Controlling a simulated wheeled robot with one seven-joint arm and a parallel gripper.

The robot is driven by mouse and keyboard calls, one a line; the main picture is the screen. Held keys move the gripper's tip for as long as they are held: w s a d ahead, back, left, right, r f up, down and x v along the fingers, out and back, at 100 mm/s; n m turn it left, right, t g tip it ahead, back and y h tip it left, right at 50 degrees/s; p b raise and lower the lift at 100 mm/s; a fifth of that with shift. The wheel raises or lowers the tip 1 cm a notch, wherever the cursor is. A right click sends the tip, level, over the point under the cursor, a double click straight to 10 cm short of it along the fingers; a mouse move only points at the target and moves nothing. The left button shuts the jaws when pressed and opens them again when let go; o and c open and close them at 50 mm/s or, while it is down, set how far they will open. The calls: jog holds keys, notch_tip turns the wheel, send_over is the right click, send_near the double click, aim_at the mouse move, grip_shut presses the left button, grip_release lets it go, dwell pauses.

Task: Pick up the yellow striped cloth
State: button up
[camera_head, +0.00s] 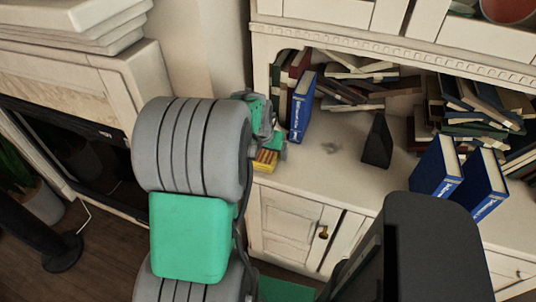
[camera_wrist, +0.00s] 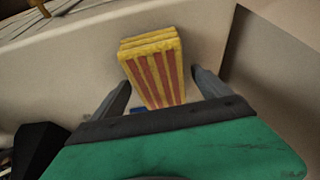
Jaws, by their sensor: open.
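The yellow striped cloth (camera_wrist: 152,70) is a folded yellow stack with red stripes on the pale cabinet top. In the head view the cloth (camera_head: 265,160) lies near the left front of that top, partly hidden by my arm. My gripper (camera_wrist: 162,88) is open in the wrist view, with one finger on each side of the cloth's near part. A gap shows on both sides, and I see no finger touching it. The cloth's near end is hidden behind the gripper body.
A blue book (camera_head: 302,106) stands upright just behind my gripper. A dark wedge-shaped object (camera_head: 377,142) and two blue books (camera_head: 436,168) stand to the right. Several books lie piled on the shelf behind. The cabinet top (camera_head: 335,168) is clear in the middle.

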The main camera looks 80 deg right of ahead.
jog(key=shift+f, duration=0.2)
jog(key=shift+r, duration=0.1)
jog(key=c, duration=1.4)
jog(key=shift+c, duration=0.2)
jog(key=shift+r, duration=0.45)
notch_tip(320, 180, up, 3)
jog(key=shift+r, duration=0.1)
jog(key=a+r, duration=0.2)
jog(key=r, duration=0.1)
jog(key=a+r, duration=0.1)
jog(key=a, duration=0.1)
jog(key=shift+w+r, duration=0.15)
jog(key=shift+w, duration=0.2)
jog(key=w+a+r, duration=0.1)
jog(key=a+r, duration=0.4)
jog(key=a, duration=0.5)
jog(key=shift+b, duration=0.4)
